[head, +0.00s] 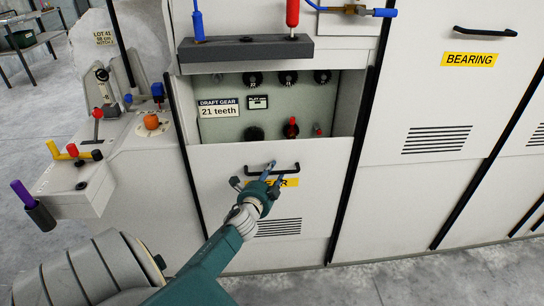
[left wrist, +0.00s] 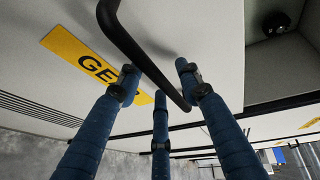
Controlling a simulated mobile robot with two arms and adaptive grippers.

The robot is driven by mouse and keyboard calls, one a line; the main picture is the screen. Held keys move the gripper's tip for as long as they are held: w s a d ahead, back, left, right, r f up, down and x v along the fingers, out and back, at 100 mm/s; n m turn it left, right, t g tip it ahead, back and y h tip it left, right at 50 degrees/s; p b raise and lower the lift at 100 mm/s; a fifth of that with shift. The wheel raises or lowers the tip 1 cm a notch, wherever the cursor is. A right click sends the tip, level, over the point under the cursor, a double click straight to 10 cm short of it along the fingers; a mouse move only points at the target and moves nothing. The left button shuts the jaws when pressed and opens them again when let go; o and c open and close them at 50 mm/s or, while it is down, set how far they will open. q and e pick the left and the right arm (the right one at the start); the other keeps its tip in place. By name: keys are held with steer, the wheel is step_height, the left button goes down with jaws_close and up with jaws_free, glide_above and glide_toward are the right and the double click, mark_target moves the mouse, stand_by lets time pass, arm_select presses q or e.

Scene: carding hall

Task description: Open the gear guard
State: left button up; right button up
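The gear guard (head: 220,195) is a pale panel with a black bar handle (head: 288,169), a yellow label partly hidden by my gripper, and vent slots. Above its top edge a recess (head: 230,128) stands uncovered, with dark knobs and a "DRAFT GEAR 21 teeth" sign (head: 218,108). My left gripper (head: 272,172) is at the handle, in front of the label. In the left wrist view its fingers (left wrist: 158,82) are spread. The handle bar (left wrist: 148,62) runs between the left and right fingertips; I cannot tell whether they touch it. My right gripper is not in view.
A grey ledge (head: 245,50) with a red and a blue handle juts out above the recess. A side console (head: 75,185) with levers and an orange knob (head: 151,121) stands left. A "BEARING" panel (head: 440,100) is at the right. Floor (head: 480,280) is clear in front.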

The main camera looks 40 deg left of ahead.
arm_select(q)
steer(key=v, duration=1.2)
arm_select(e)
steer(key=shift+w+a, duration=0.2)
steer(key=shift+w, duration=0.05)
arm_select(q)
steer(key=shift+c, duration=0.4)
